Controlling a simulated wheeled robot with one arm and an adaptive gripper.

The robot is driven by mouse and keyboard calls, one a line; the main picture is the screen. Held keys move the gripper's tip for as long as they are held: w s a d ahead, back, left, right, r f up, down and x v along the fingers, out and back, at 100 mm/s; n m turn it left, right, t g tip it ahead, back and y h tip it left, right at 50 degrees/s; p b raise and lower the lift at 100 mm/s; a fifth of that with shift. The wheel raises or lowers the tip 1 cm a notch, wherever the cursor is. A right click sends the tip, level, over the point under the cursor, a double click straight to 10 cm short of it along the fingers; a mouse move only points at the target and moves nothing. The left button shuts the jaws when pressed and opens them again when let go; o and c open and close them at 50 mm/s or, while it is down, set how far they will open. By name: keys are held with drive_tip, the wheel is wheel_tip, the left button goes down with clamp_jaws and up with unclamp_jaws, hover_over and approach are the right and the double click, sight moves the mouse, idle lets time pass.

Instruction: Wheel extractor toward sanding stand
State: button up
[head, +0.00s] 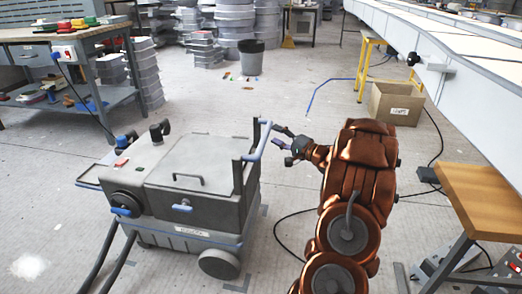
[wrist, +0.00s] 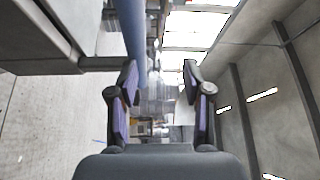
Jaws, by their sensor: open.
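The extractor (head: 190,190) is a grey wheeled box with a flat lid, black hoses and a blue push handle (head: 257,142) on its right side. My gripper (head: 277,140) is just right of that handle, open and apart from it. In the wrist view my gripper (wrist: 160,78) has its two fingers spread with nothing between them. The blue handle bar (wrist: 133,32) shows there beyond the left finger, and a grey part of the extractor (wrist: 40,35) is at the upper left. I cannot tell for sure which piece of furniture is the sanding stand.
A workbench (head: 62,35) with tools stands at the left. A black bin (head: 251,58) and stacked grey moulds (head: 235,20) are at the back. A cardboard box (head: 396,104), a yellow stand (head: 368,66) and a wood-topped table (head: 485,195) are at the right. Cables cross the floor; the middle is largely clear.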

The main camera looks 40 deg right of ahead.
sight(265, 139)
wheel_tip(265, 139, down, 4)
drive_tip(key=s+y+b, duration=0.1)
drive_tip(key=s+b, duration=0.1)
drive_tip(key=shift+m+t+y, duration=0.3)
drive_tip(key=shift+t+y, duration=0.2)
drive_tip(key=shift+y, duration=0.1)
drive_tip(key=shift+b+x, duration=1.55)
drive_tip(key=shift+x, duration=2.1)
drive_tip(key=shift+a, duration=0.2)
clamp_jaws()
